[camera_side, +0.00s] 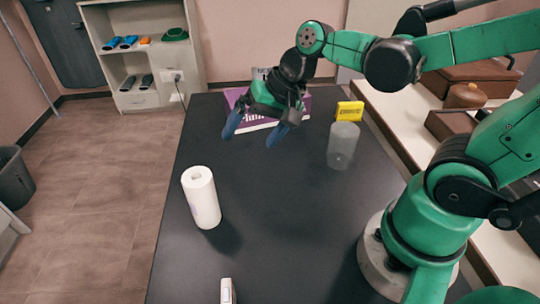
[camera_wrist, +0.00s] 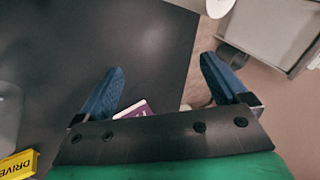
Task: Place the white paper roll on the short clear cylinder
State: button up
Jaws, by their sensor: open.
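The white paper roll (camera_side: 201,198) stands upright on the dark table, left of centre in the side view. A white shape cut off at the top of the wrist view may be it; I cannot tell. The short clear cylinder (camera_side: 342,146) stands upright at the right of the table, apart from the roll; part of it shows at the left edge of the wrist view (camera_wrist: 8,112). My gripper (camera_side: 254,130) is open and empty above the far part of the table, between roll and cylinder from left to right. Its blue fingers show apart in the wrist view (camera_wrist: 163,65).
A yellow box (camera_side: 349,111) stands behind the cylinder. A purple printed item (camera_side: 240,97) lies at the table's far end, partly behind my gripper. A small white object (camera_side: 227,291) is at the near edge. The table (camera_side: 285,215) between is clear.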

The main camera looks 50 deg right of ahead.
jog(key=d+n+h, duration=0.1)
jog(key=n, duration=0.1)
jog(key=s+d+r+n+t+h, duration=0.1)
jog(key=n, duration=0.1)
jog(key=shift+s+d+t, duration=0.15)
jog(key=shift+s+t, duration=0.05)
jog(key=shift+t, duration=0.1)
jog(key=shift+o, duration=0.4)
jog(key=n, duration=0.1)
jog(key=d+n+h, duration=0.1)
jog(key=shift+s+r+n+t+h, duration=0.2)
jog(key=shift+r+n+t+h, duration=0.1)
jog(key=shift+n+t, duration=0.1)
